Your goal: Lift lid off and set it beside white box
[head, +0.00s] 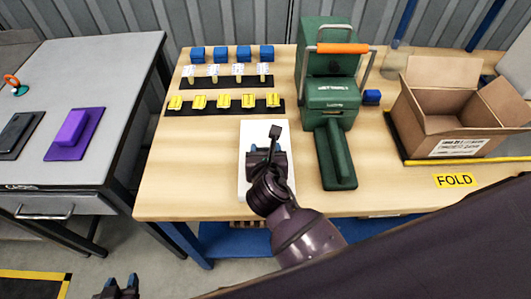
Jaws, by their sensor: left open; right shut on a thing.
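A white rectangular top (249,186) lies near the front middle of the wooden table. It is the only white box-like thing there, and my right gripper covers much of it. My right gripper (266,148) is over its middle, shut on what appears to be the lid. The gripped spot is hidden by the gripper itself, and I cannot tell whether lid and box are apart. My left gripper (121,282) is open and empty at the bottom left, low in front of the tables.
A green machine (327,100) with an orange handle stands close right. An open carton (455,108) sits tilted farther right. Rows of yellow (223,101) and blue blocks (220,53) lie behind. Wooden table left of the white top is bare (190,160).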

